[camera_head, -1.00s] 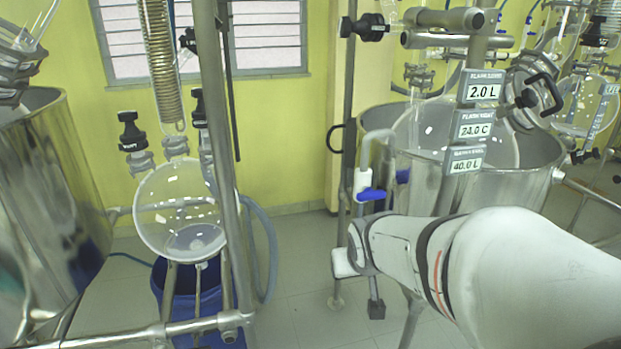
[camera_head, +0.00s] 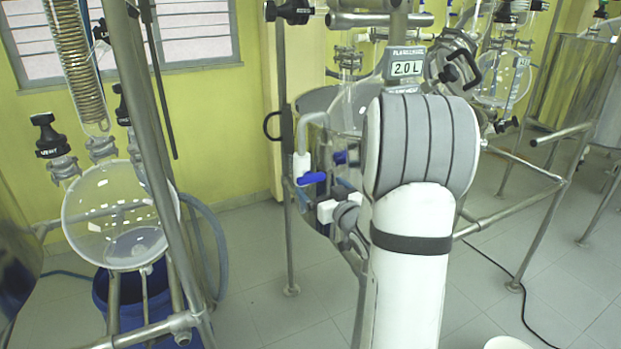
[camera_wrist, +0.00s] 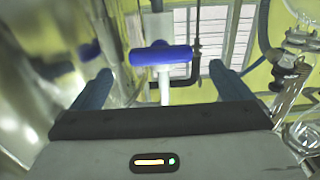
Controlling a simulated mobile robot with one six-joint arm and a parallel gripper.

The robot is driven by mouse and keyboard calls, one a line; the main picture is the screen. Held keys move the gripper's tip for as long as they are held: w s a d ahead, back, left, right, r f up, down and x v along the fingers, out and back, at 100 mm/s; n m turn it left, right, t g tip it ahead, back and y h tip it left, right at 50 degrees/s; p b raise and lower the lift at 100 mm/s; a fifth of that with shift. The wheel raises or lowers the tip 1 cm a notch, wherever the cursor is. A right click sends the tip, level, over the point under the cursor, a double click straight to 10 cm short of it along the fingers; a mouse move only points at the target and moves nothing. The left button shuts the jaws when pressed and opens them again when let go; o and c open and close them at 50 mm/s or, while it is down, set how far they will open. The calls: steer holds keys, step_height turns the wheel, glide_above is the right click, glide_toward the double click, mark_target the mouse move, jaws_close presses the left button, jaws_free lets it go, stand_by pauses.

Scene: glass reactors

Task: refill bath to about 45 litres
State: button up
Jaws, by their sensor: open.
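The metal bath (camera_head: 318,99) stands right of centre in the head view, with a glass flask in it, largely behind my arm. A blue valve handle (camera_head: 312,178) on a white tap body (camera_head: 301,164) sits at its near left side. In the wrist view the blue handle (camera_wrist: 160,54) lies crosswise ahead of my gripper (camera_wrist: 160,72), with a finger to either side and gaps between. My gripper is open and holds nothing. The upper readout (camera_head: 405,69) shows 2.0 L; the lower readouts are hidden behind my arm.
A second blue handle (camera_head: 345,157) is just right of the first. At left, a round glass flask (camera_head: 120,215) hangs above a blue bucket (camera_head: 140,297) in a metal frame. Metal rails (camera_head: 510,221) stand right of my arm. A dark cable (camera_head: 510,275) lies on the floor.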

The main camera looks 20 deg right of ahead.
mark_target(313, 180)
steer(key=w+p, duration=0.1)
steer(key=w, duration=0.5)
steer(key=shift+w+a, duration=0.1)
steer(key=shift+w, duration=0.15)
steer(key=c, duration=1)
